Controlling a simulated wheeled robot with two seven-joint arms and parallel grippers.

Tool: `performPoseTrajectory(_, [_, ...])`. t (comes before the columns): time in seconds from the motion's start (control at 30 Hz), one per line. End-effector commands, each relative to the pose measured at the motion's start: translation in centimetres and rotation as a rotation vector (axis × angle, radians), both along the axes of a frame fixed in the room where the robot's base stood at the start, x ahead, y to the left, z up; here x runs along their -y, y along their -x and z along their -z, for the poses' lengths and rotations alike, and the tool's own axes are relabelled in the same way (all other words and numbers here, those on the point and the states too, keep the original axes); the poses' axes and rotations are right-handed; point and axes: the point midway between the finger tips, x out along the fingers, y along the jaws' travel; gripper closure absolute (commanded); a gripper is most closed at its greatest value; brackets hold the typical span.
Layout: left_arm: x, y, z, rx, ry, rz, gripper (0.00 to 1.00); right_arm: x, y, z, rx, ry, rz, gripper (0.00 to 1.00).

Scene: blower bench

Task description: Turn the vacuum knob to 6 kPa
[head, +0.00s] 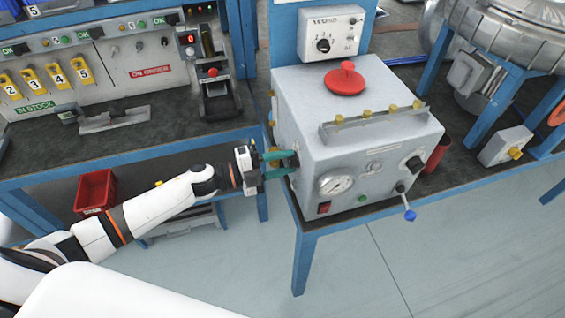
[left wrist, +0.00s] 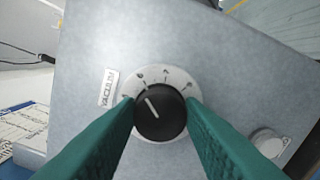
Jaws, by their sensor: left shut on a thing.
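The vacuum knob (left wrist: 160,113) is black with a white pointer line, set in a pale round dial with small marks. A "VACUUM" label (left wrist: 109,88) is beside it. In the left wrist view the pointer line points up and to the left; the dial figures are too small to read surely. My left gripper (head: 279,164) has its green fingers at the left side of the grey box (head: 312,108), shut on the knob, one finger on each side. In the head view the fingers largely hide the knob. My right gripper is not in view.
The box front carries a round gauge (head: 336,185), a black knob (head: 414,163) and a blue-tipped lever (head: 410,214). A red knob (head: 346,78) tops the box. A red bin (head: 96,191) is below the left bench. A round metal fitting (left wrist: 268,142) is right of the dial.

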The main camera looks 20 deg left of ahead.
Motion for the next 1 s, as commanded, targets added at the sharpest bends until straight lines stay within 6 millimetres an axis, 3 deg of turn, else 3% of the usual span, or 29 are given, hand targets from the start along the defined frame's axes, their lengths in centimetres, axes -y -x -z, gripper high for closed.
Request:
performPoseTrajectory(0.3, [0.0, 0.0, 0.1, -0.001, -0.002, 0.000, 0.88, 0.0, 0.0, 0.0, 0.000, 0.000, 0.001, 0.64])
performPoseTrajectory(0.33, [0.0, 0.0, 0.1, -0.001, -0.002, 0.000, 0.60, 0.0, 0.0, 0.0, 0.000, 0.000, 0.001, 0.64])
performPoseTrajectory(0.43, [0.0, 0.0, 0.1, -0.001, -0.002, 0.000, 0.44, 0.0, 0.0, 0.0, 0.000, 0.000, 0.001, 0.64])
performPoseTrajectory(0.77, [-0.2, 0.1, 0.1, -0.001, -0.001, -0.001, 0.43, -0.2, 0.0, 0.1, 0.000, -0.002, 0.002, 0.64])
performPoseTrajectory(1.0, [-3.2, 2.2, 0.6, -0.005, -0.005, -0.002, 0.43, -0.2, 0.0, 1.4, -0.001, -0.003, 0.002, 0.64])
